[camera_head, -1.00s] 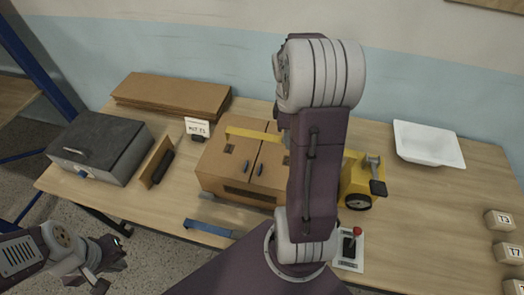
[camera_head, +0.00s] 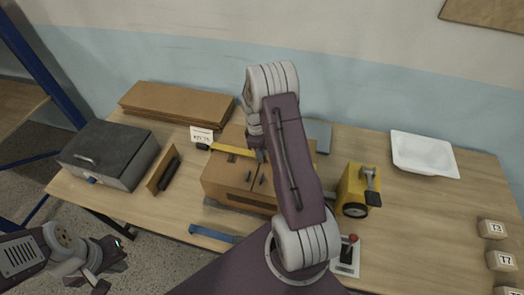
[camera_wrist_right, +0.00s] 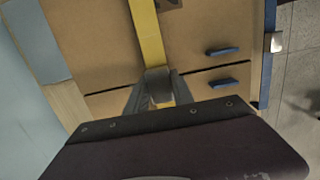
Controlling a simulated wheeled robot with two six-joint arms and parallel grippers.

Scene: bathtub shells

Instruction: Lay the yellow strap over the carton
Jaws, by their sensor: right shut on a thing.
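The brown carton (camera_head: 228,184) stands on the table behind my right arm, which hides part of it. The yellow strap (camera_head: 232,151) runs across the carton's top, its dark-tipped left end at the carton's back-left. My right gripper (camera_wrist_right: 158,92) is shut on the strap, which also shows in the right wrist view (camera_wrist_right: 149,38). The strap runs from the fingers across the carton (camera_wrist_right: 195,35); in the head view the arm hides the fingers. My left gripper (camera_head: 113,266) is open and empty off the table's front left.
A yellow device (camera_head: 352,186) with a lever and black wheel stands right of the carton. A grey box (camera_head: 110,150), flat cardboard (camera_head: 178,101), a white tray (camera_head: 420,154) and a red-knobbed lever (camera_head: 348,252) surround it. The table between device and tray is clear.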

